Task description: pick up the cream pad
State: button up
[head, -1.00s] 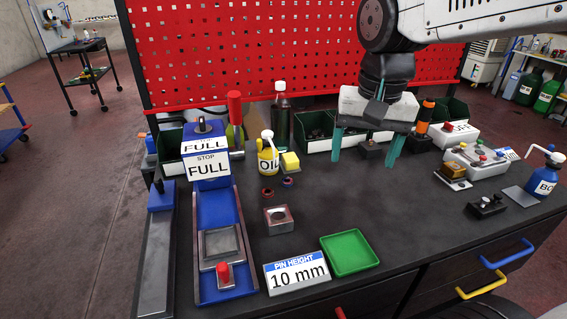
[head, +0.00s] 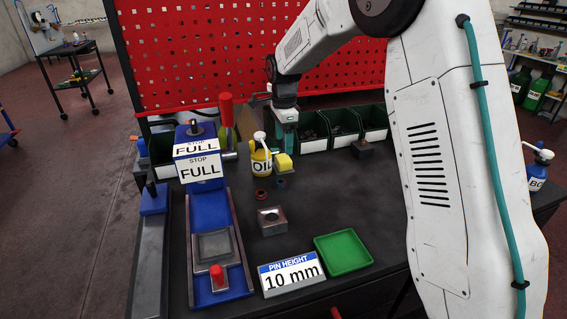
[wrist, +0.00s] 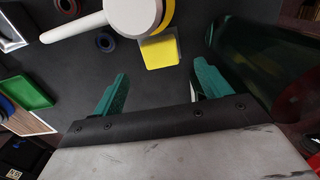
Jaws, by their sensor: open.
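A small pad (head: 283,163), yellow with paler edges, rests on the dark table beside the yellow oil can (head: 261,160) in the head view. No other pad of a clearer cream colour shows. In the wrist view the pad (wrist: 160,50) lies just beyond the gap between my fingers, touching or very near the can (wrist: 137,14). My gripper (wrist: 161,72) is open with nothing between its teal fingers. In the head view my gripper (head: 284,128) hangs above and behind the pad, pointing down, with one finger mostly hidden.
Green bins (head: 342,124) line the back beneath the red pegboard (head: 200,60). Two small rings, a metal block (head: 271,221) and a green tray (head: 343,254) lie in front. The table's middle is clear.

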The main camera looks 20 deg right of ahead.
aim_at(283, 157)
notch_tip(283, 157, down, 6)
jog(key=shift+w+f, duration=0.1)
jog(key=c, duration=1.1)
jog(key=shift+c, duration=0.3)
jog(key=shift+r, duration=0.75)
notch_tip(283, 157, up, 2)
jog(key=shift+r, duration=0.15)
jog(key=s, duration=0.5)
jog(key=s+r, duration=0.1)
jog(key=s, duration=0.4)
jog(key=s+a, duration=0.1)
jog(key=s, duration=0.5)
jog(key=shift+r, duration=0.15)
